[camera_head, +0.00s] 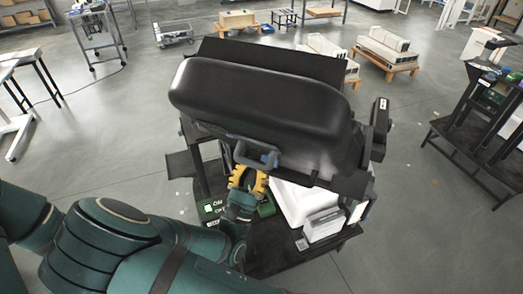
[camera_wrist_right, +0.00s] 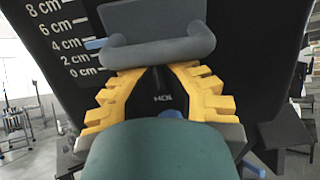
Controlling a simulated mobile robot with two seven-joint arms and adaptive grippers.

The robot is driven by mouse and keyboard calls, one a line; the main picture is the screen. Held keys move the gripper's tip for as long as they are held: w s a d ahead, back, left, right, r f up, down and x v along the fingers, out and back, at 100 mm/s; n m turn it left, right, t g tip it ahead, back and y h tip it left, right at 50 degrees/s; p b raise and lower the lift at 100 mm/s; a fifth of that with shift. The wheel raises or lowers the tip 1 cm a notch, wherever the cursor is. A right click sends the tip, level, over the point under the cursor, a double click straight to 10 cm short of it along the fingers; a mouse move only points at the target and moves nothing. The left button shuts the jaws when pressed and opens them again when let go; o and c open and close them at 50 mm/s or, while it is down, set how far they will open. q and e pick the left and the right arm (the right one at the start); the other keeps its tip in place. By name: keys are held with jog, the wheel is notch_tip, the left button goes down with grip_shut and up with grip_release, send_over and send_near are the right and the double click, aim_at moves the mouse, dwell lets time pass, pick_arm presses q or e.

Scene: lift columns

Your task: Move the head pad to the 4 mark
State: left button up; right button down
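The head pad (camera_head: 260,105) is a large black cushion on top of the equipment in the head view. A blue-grey handle (camera_head: 252,150) sticks out at its near side; the handle also shows in the right wrist view (camera_wrist_right: 160,48). A white scale (camera_wrist_right: 70,43) runs from 0 to 8 cm on a black panel. A blue pointer (camera_wrist_right: 95,44) by the handle appears about level with the 4 cm label. My right gripper (camera_head: 249,180) is just below the handle. Its yellow fingers (camera_wrist_right: 160,75) are apart, with black surface visible between them; contact with the handle is unclear. My left gripper is not in view.
A white box (camera_head: 323,224) and a green item (camera_head: 212,208) sit on the lower black platform. A dark rack (camera_head: 485,120) stands at the right. Pallets with boxes (camera_head: 385,48) and a trolley (camera_head: 174,33) are behind. Open grey floor surrounds the equipment.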

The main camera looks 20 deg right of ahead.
jog(key=shift+s+a+r, duration=0.1)
jog(key=shift+r, duration=0.1)
jog(key=shift+f, duration=0.2)
dwell(0.3)
jog(key=shift+w+d+f, duration=0.35)
jog(key=shift+f, duration=0.15)
jog(key=b+v, duration=0.3)
jog(key=v, duration=0.6)
dwell(0.7)
jog(key=shift+s, duration=0.1)
dwell(0.8)
